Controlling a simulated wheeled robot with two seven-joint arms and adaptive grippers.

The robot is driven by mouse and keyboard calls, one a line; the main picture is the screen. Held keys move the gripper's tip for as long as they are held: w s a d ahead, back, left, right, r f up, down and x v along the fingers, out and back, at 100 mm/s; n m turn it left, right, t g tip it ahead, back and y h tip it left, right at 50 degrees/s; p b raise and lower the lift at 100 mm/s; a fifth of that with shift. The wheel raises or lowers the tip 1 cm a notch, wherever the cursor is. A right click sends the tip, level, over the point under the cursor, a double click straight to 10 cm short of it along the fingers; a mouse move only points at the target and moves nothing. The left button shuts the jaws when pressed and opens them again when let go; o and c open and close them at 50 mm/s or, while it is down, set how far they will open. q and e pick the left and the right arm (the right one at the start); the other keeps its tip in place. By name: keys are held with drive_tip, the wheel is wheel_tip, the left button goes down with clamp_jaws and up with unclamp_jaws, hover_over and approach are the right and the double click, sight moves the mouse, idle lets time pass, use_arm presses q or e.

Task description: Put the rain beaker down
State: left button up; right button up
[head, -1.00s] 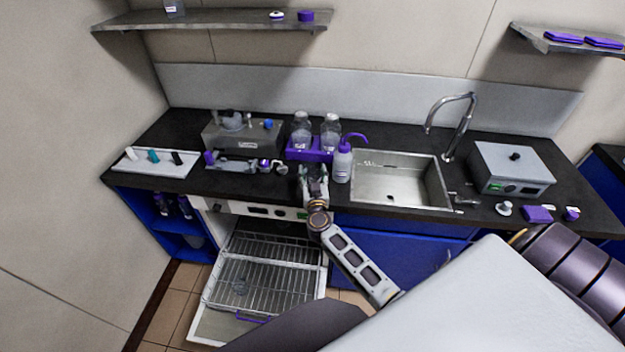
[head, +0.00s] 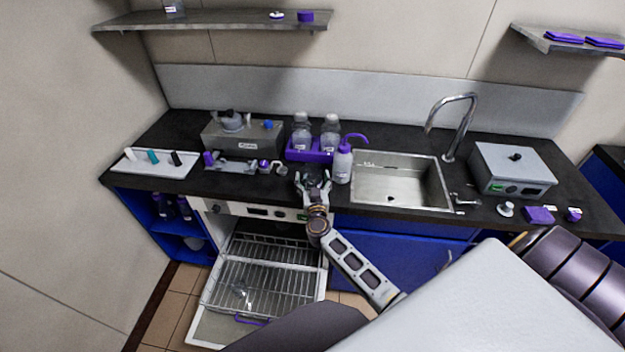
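I cannot pick out a rain beaker for certain. A small clear glass-like shape (head: 243,295) shows at the wire rack of the open drawer, too faint to identify.
A white squeeze bottle (head: 342,165) stands close right of the gripper, with the sink (head: 400,182) beyond. A grey device (head: 243,140) and a white tray (head: 153,163) stand left. The pulled-out wire rack (head: 260,268) lies below the counter.

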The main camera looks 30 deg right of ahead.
drive_tip(key=shift+r, duration=0.15)
drive_tip(key=v, duration=1.2)
idle(0.7)
idle(0.6)
drive_tip(key=s+a+f+n+g+y, duration=0.2)
drive_tip(key=s+a+f+y, duration=0.15)
drive_tip(key=f, duration=0.75)
drive_tip(key=s+a+f+n+g+y, duration=0.15)
drive_tip(key=s+f, duration=0.35)
drive_tip(key=f, duration=0.7)
drive_tip(key=s+a+f+n+g+y, duration=0.2)
drive_tip(key=s+a+f+n+y, duration=0.15)
drive_tip(key=f, duration=0.75)
drive_tip(key=s+d+f+g, duration=0.1)
drive_tip(key=s+f+g, duration=0.2)
drive_tip(key=s+f, duration=0.3)
drive_tip(key=s+d+f+g, duration=0.2)
drive_tip(key=s+f, duration=0.5)
drive_tip(key=s, duration=0.9)
drive_tip(key=s+d+f+g+h, duration=0.1)
drive_tip(key=s+f+g, duration=0.4)
drive_tip(key=s, duration=0.6)
drive_tip(key=shift+d+f, duration=0.75)
drive_tip(key=shift+f, duration=0.15)
